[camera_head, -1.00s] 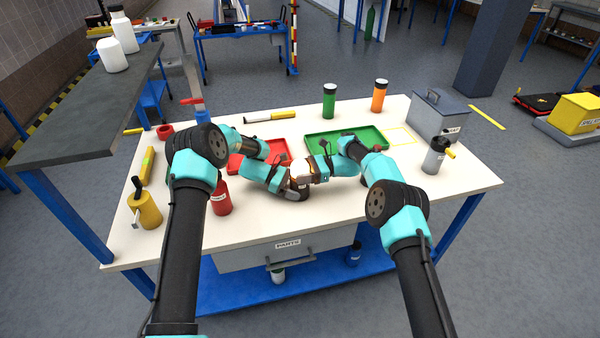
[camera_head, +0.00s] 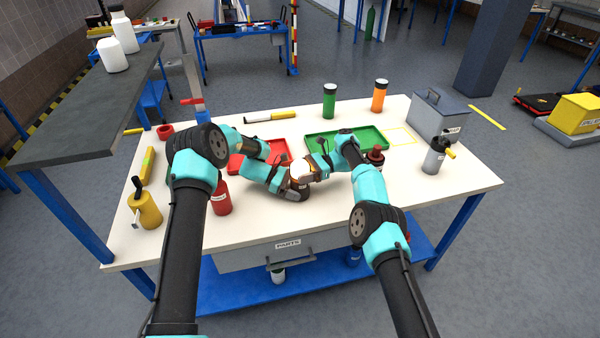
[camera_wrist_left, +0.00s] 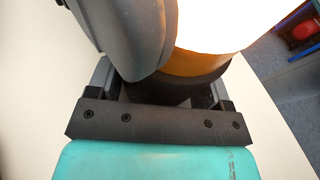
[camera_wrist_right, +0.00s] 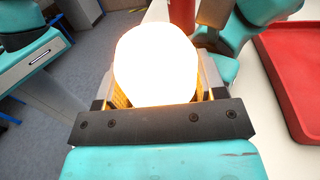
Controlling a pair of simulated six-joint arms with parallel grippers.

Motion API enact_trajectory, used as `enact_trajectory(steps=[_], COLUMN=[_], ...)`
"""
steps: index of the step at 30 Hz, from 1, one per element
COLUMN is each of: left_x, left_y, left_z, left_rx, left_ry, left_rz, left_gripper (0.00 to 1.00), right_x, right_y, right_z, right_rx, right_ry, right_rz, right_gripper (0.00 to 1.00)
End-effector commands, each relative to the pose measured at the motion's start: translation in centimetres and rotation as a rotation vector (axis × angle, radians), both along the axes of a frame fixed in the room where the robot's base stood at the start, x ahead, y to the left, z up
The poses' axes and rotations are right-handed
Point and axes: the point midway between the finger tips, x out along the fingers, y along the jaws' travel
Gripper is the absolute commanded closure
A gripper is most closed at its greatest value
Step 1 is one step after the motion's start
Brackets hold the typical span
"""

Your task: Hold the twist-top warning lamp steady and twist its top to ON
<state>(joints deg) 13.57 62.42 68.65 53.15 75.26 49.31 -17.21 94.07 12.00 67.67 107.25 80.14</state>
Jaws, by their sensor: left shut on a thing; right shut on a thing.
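The warning lamp is between my two grippers near the middle of the table, mostly hidden in the head view. In the right wrist view its top (camera_wrist_right: 155,65) glows bright white, with a ribbed orange edge. The left wrist view shows the same white glow above an orange band (camera_wrist_left: 203,62) and a dark lower part (camera_wrist_left: 165,90). My left gripper (camera_head: 296,189) is shut on the dark lower part. My right gripper (camera_head: 311,174) is shut on the top, its jaws on either side of the orange edge.
A red tray (camera_head: 284,146) and a green tray (camera_head: 378,133) lie behind the grippers. A red bottle (camera_head: 221,199) stands left of them, a dark-topped one (camera_head: 376,155) right. A grey box (camera_head: 438,116) and grey canister (camera_head: 434,161) stand at right. The table's front right is clear.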

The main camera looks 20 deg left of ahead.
Motion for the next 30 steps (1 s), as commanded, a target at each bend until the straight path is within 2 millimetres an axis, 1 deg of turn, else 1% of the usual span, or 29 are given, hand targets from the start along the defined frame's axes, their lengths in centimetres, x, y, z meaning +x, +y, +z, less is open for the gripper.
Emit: enact_trajectory(steps=[4, 5, 12, 23, 30], left_x=[-0.03, -0.02, 0.0, 0.02, 0.02], left_y=[0.04, 0.05, 0.1, 0.13, 0.13], left_z=[-0.1, -0.11, -0.09, -0.09, -0.09], left_rx=[0.001, 0.001, 0.001, 0.002, 0.002], left_ry=[0.002, 0.002, 0.001, 0.0, 0.0], left_rz=[0.001, 0.002, 0.002, 0.002, 0.002], left_gripper=[0.46, 0.46, 0.46, 0.46, 0.46], right_x=[0.02, 0.02, 0.01, 0.03, 0.19], right_y=[-0.02, -0.02, -0.03, -0.04, 0.03], right_z=[0.11, 0.1, 0.03, 0.02, 0.12], right_rx=[0.001, 0.001, 0.0, 0.0, 0.003], right_ry=[-0.002, -0.002, 0.0, 0.001, 0.005], right_rz=[0.0, 0.0, 0.0, -0.004, -0.039], right_gripper=[0.6, 0.33, 0.1, 0.1, 0.1])
